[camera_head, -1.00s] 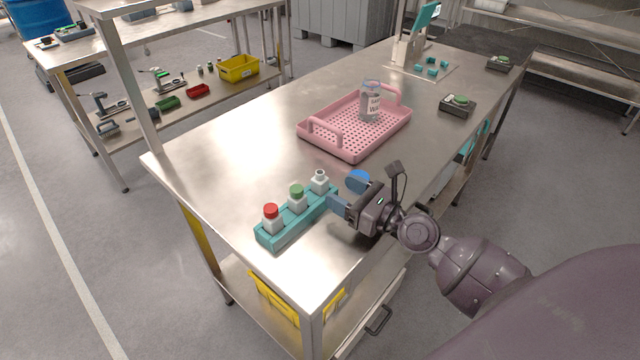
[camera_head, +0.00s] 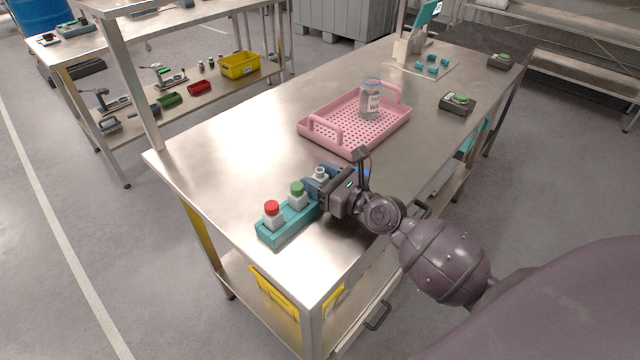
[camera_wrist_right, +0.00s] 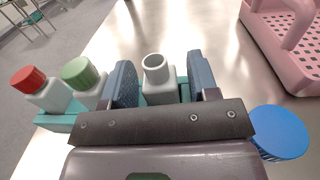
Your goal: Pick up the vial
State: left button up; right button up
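A teal rack (camera_head: 285,230) on the steel table holds three white vials in a row. One has a red cap (camera_head: 271,208), one a green cap (camera_head: 296,188), and one an open mouth (camera_head: 320,173). My right gripper (camera_head: 318,178) is at the open vial. In the right wrist view its two blue-grey fingers stand on either side of the open vial (camera_wrist_right: 158,82), with a gap visible on the right side, so it is open around it. The red-capped vial (camera_wrist_right: 40,90) and the green-capped vial (camera_wrist_right: 82,82) are left of the fingers. My left gripper is not in view.
A blue round cap (camera_wrist_right: 281,133) lies on the table right of my gripper. A pink perforated tray (camera_head: 345,145) with a clear labelled jar (camera_head: 371,98) stands behind. A button box (camera_head: 458,103) sits farther right. The table's left part is clear.

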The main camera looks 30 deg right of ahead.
jog(key=c, duration=0.8)
jog(key=shift+r+p, duration=0.3)
jog(key=shift+r, duration=0.25)
pick_arm(q)
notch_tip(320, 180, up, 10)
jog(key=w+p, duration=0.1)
jog(key=p, duration=0.6)
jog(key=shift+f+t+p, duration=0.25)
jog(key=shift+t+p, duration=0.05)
jog(key=shift+p, duration=0.1)
pick_arm(e)
notch_tip(320, 180, up, 19)
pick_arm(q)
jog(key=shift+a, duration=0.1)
pick_arm(e)
jog(key=o, duration=0.3)
grip_shut()
